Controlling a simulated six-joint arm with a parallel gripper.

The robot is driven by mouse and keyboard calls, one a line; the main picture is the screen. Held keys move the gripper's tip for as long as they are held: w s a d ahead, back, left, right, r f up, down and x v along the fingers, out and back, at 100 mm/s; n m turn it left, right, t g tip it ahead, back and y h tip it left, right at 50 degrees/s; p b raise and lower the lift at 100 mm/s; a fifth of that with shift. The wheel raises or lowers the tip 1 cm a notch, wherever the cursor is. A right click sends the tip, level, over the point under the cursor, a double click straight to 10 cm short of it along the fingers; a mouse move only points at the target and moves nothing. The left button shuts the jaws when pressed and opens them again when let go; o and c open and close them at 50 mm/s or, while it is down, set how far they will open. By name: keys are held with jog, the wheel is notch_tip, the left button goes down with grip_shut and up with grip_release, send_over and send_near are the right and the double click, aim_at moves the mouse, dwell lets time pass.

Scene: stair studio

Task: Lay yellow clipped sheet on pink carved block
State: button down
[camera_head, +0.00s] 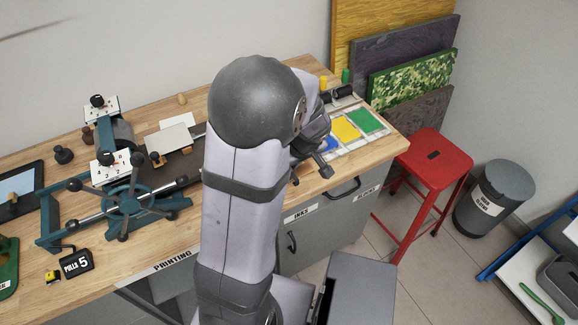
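A flat yellow square (345,129) lies between a green square (367,120) and a partly hidden blue one (329,143) on a pale board at the right end of the bench. I cannot tell whether the yellow square is the clipped sheet; no clip shows on it. I see no pink carved block; my arm covers the middle of the bench. My gripper (312,170) is beside the blue square, near the bench's front edge, mostly hidden behind my arm. Its opening and anything held in it cannot be made out.
A printing press with a teal spoked wheel (128,200) fills the bench's left middle. A tablet (18,188) and a "PULLS 5" counter (77,262) are farther left. Small yellow and green pots stand behind the squares. A red stool (433,155) stands right of the bench.

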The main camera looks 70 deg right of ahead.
jog(key=c, duration=1.6)
grip_release()
jog(key=shift+r, duration=0.2)
jog(key=shift+r+p, duration=2.7)
jog(key=shift+r, duration=1.15)
